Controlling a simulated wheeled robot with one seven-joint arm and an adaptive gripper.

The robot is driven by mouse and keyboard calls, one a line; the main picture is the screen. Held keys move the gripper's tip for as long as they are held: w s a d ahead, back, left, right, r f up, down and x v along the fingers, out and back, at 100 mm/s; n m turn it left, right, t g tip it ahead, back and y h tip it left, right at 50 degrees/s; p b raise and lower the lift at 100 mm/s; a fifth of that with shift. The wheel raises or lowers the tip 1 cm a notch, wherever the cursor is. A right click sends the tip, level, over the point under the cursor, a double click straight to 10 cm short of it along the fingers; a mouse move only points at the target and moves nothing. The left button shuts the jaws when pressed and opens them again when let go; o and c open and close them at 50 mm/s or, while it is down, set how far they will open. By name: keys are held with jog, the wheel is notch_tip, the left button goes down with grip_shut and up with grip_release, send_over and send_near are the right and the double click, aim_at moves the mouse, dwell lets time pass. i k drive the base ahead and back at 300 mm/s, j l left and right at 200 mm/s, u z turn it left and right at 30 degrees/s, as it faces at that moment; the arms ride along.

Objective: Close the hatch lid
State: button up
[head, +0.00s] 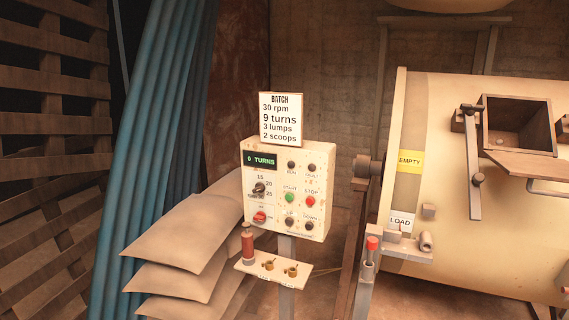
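The hatch is a dark square opening (516,124) with a raised wooden frame on the side of the large cream drum (455,120) at the right. The hatch lid (525,163) appears to be the brown panel hanging outward from the lower edge of the opening, so the hatch stands open. A bent grey handle (546,189) shows beside the lid, cut by the right edge. A long grey bar (472,165) stands just left of the opening, running downward. My gripper is not in this view.
A control box (288,190) on a post reads "0 TURNS". Below it a small shelf (273,272) holds small items. A red-tipped lever (372,245) stands before the drum. Stacked sacks (175,240) and blue pipes (160,120) fill the left.

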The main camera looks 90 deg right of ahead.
aim_at(531, 166)
jog(key=z, duration=4.55)
